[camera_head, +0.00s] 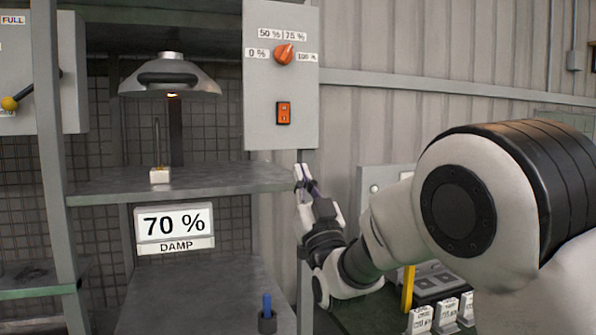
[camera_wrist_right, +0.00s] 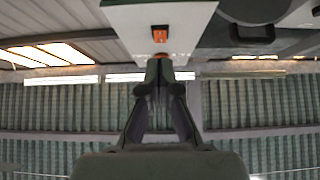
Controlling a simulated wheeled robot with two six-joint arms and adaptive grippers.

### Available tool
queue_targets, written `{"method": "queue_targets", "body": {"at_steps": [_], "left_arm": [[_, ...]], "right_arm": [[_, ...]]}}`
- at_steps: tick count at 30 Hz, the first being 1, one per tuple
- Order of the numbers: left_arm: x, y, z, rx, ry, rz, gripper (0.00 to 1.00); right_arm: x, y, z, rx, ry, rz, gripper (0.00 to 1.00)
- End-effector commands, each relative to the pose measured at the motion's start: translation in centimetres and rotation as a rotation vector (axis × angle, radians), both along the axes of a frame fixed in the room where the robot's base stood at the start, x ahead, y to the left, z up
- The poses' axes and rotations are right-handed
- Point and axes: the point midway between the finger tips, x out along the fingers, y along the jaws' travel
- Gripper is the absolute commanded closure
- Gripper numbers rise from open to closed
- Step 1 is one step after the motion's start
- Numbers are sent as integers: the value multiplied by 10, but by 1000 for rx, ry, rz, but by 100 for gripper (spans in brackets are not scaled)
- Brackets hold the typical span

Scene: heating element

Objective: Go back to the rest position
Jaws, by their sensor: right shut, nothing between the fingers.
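My right gripper (camera_head: 304,178) is in the head view, just right of the shelf's right front corner and below the control panel (camera_head: 281,75). It points up, and its fingers are together with nothing between them. The right wrist view shows the closed fingers (camera_wrist_right: 159,78) below the orange switch (camera_wrist_right: 160,34) on the panel. In the head view the orange knob (camera_head: 284,54) and the orange switch (camera_head: 283,113) are above the gripper, clear of its fingertips. Whether the gripper touches the shelf edge I cannot tell. My left gripper is not in view.
A heat lamp (camera_head: 170,76) hangs over the shelf (camera_head: 236,177), where a small white block (camera_head: 160,175) stands. A "70 % DAMP" sign (camera_head: 175,224) is below. A blue-handled tool (camera_head: 267,305) stands on the lower shelf. White boxes (camera_head: 421,318) are at the lower right.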

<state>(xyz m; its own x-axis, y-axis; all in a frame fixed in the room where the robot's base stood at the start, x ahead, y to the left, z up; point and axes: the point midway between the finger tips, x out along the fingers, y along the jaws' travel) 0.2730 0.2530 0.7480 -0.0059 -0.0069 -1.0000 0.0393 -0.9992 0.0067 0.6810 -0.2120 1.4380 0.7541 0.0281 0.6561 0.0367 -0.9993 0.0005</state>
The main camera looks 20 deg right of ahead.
Motion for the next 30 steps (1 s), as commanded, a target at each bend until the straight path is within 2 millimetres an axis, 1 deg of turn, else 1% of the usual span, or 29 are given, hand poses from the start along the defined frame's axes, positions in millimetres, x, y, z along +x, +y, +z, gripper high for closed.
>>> {"method": "queue_targets", "body": {"at_steps": [13, 14, 15, 17, 20, 21, 23, 24, 26, 27, 29, 30], "left_arm": [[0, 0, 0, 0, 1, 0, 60], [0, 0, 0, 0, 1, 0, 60], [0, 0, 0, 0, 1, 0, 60], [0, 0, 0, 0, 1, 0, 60], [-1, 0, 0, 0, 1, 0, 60], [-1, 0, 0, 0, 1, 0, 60], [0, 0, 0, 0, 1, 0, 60], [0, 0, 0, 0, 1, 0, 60], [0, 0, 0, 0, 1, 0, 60], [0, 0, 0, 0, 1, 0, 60], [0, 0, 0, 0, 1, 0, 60], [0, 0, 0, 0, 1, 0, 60]], "right_arm": [[-1, 0, 0, 0, -1, 0, 100], [-1, 0, -2, 0, 3, 0, 100], [2, 0, -9, 0, 13, 1, 100], [9, -1, -27, 1, 42, 0, 100], [29, -6, -86, 9, 139, -6, 100], [35, -9, -119, 14, 194, -9, 100], [40, -14, -174, 19, 289, -16, 100], [40, -18, -210, 24, 357, -21, 100], [37, -22, -265, 28, 465, -27, 100], [31, -25, -302, 30, 542, -33, 100], [19, -29, -356, 33, 662, -40, 100], [8, -32, -391, 34, 745, -44, 100]]}}
